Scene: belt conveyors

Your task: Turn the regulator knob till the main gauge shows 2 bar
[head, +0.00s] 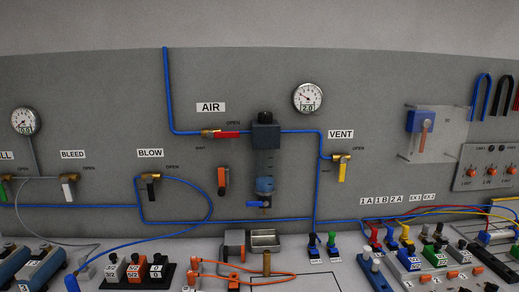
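The regulator (265,137) is a dark block on the grey panel in the head view, with its black knob (264,117) on top. A clear bowl with a blue lower part hangs under it. The main gauge (307,98) is a round white dial up and to the right of the regulator, and its display reads 2.0. Neither of my grippers is in the view, and nothing touches the knob.
A red-handled AIR valve (226,134) sits left of the regulator and a yellow-handled VENT valve (342,168) to its right. A second gauge (25,121) at far left reads 0.0. Valve blocks (136,270) and fittings crowd the bench below; the space before the regulator is clear.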

